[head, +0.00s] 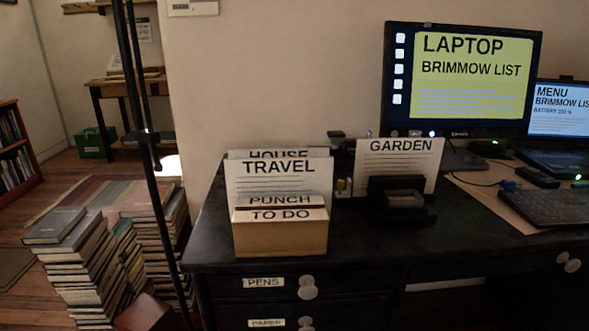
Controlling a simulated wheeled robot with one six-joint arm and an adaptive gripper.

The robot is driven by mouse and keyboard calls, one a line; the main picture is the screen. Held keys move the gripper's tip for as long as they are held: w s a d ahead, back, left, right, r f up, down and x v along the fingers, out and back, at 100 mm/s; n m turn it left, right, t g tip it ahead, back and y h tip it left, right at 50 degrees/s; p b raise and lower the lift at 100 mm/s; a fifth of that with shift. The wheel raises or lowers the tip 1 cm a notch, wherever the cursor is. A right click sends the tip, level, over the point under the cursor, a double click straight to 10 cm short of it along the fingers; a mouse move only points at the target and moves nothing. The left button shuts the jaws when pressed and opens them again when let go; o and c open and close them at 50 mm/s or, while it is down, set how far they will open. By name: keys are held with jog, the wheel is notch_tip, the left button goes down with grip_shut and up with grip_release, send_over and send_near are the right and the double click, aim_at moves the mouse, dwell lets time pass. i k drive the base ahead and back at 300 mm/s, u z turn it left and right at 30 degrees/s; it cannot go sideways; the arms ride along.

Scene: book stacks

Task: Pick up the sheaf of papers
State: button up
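White papers headed "TRAVEL" (278,184) stand upright in a tan box (280,239) at the left end of the dark desk. A sheet headed "HOUSE" (240,154) shows just behind them. Strips reading "PUNCH" (270,202) and "TO DO" (282,215) show at the box's front. Another white sheet headed "GARDEN" (405,160) stands to the right, behind a small dark holder (398,186). I cannot tell which of these is the sheaf. My gripper is not in view.
The dark desk (345,236) has drawers labelled "PENS" (263,282) and "PAPER" (266,323). A monitor (465,80), laptop screen (566,108) and keyboard (550,205) occupy its right side. Tall book stacks (85,265) stand on the floor left of it.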

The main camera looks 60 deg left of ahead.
aim_at(385, 156)
jog(key=u, duration=1.65)
